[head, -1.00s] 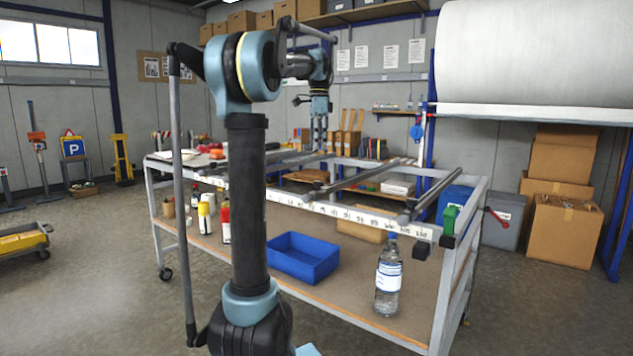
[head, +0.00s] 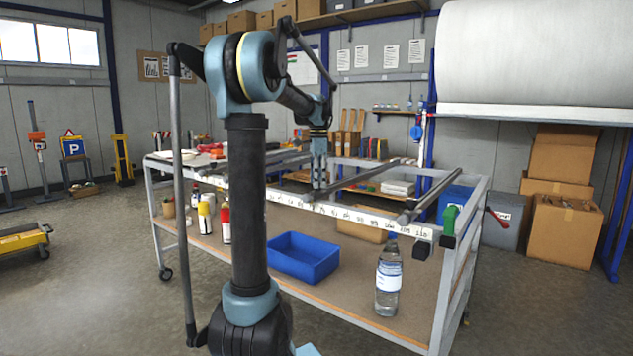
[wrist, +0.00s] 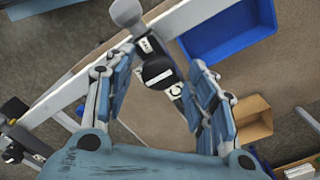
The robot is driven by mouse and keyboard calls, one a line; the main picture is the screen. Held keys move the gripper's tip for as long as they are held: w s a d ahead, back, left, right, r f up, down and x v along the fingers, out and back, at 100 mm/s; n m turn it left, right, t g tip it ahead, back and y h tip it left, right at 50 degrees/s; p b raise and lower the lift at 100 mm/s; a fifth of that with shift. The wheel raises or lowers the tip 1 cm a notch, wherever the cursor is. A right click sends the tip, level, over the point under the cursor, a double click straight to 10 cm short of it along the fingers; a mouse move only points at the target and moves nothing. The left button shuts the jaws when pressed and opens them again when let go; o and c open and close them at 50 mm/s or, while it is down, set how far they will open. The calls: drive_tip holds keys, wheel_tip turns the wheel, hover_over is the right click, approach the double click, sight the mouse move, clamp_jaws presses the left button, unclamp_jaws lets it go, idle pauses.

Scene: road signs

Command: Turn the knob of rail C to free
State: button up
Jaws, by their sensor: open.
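Several grey rails lie across the top of the rack. My gripper (head: 318,186) is above the rail (head: 350,181) near the rack's middle, close to the numbered front bar (head: 335,210). In the wrist view my gripper (wrist: 166,62) is open, with one finger on each side of a black knob (wrist: 158,73) that bears a pale mark. The knob sits near a grey rounded rail end (wrist: 126,13). I cannot tell whether the fingers touch it. Rail letters and the knob's setting are not readable.
Another dark knob (wrist: 14,110) shows at the wrist view's left edge. On the shelf below are a blue bin (head: 302,258), a water bottle (head: 388,280) and a cardboard box (head: 362,224). A green handle (head: 450,220) is at the rack's right corner.

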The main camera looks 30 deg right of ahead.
drive_tip(key=c, duration=1.1)
drive_tip(key=shift+n, duration=0.4)
drive_tip(key=n, duration=0.3)
drive_tip(key=shift+w+n, duration=0.1)
drive_tip(key=shift+n, duration=0.3)
drive_tip(key=n, duration=0.4)
drive_tip(key=shift+n, duration=0.3)
drive_tip(key=n, duration=0.8)
drive_tip(key=shift+n, duration=0.3)
